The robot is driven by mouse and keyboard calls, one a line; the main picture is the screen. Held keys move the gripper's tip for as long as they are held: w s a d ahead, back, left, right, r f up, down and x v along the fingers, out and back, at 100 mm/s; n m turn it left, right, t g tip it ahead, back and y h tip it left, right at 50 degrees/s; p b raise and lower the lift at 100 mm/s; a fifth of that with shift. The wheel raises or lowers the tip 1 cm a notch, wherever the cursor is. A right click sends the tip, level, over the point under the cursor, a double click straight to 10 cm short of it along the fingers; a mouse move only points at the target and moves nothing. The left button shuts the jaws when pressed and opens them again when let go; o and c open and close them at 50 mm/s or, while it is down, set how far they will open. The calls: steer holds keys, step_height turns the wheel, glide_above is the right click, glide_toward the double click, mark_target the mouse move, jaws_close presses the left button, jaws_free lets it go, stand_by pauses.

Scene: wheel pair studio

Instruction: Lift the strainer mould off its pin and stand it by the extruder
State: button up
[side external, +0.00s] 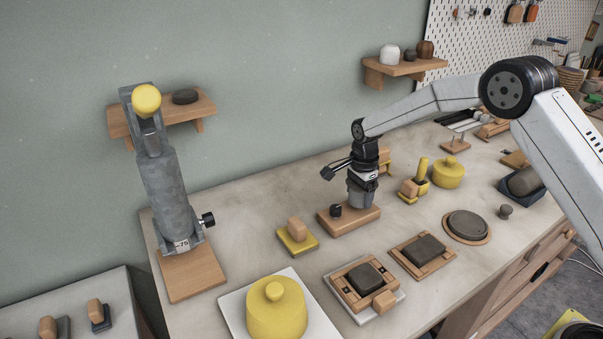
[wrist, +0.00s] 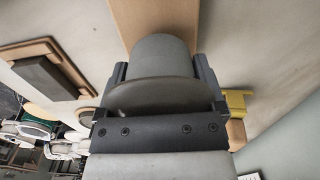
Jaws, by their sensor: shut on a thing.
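The strainer mould (side external: 360,196) is a grey, round, cup-like piece low over a wooden pin board (side external: 366,219). My gripper (side external: 363,181) is above it, pointing down, and is shut on it. In the wrist view the mould (wrist: 165,57) sits between the two dark jaws, with the board (wrist: 126,22) beyond. The pin is hidden, so I cannot tell whether the mould is still around it. The extruder (side external: 171,190), a grey upright cylinder with a yellow knob, stands on a wooden base (side external: 193,275) at the left.
A small black knob (side external: 336,210) stands on the board beside the mould. A yellow block with a wooden grip (side external: 297,236) lies between board and extruder. A yellow lidded jar (side external: 276,310) and framed grey slabs (side external: 365,278) are in front. Bare tabletop shows near the extruder base.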

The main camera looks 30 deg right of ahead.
steer(key=shift+r, duration=0.75)
stand_by(0.3)
steer(key=shift+r, duration=1.1)
steer(key=s+a+r+n, duration=0.2)
steer(key=s+a+n, duration=0.4)
steer(key=a+n, duration=0.3)
steer(key=s+a+r+n, duration=0.2)
steer(key=s+a+n, duration=0.4)
steer(key=a, duration=0.9)
steer(key=n, duration=0.3)
steer(key=shift+a+r, duration=0.35)
steer(key=w+a+f, duration=0.1)
steer(key=w+f, duration=0.1)
steer(key=w, duration=0.1)
steer(key=w+a+f, duration=0.2)
steer(key=w+f, duration=0.1)
steer(key=w, duration=0.1)
steer(key=w+a+f, duration=0.2)
steer(key=w+f, duration=0.1)
steer(key=w, duration=0.1)
steer(key=shift+w+f, duration=0.1)
steer(key=shift+w, duration=0.05)
steer(key=shift+w+a+f, duration=0.2)
steer(key=shift+w+f, duration=0.35)
steer(key=shift+f, duration=0.1)
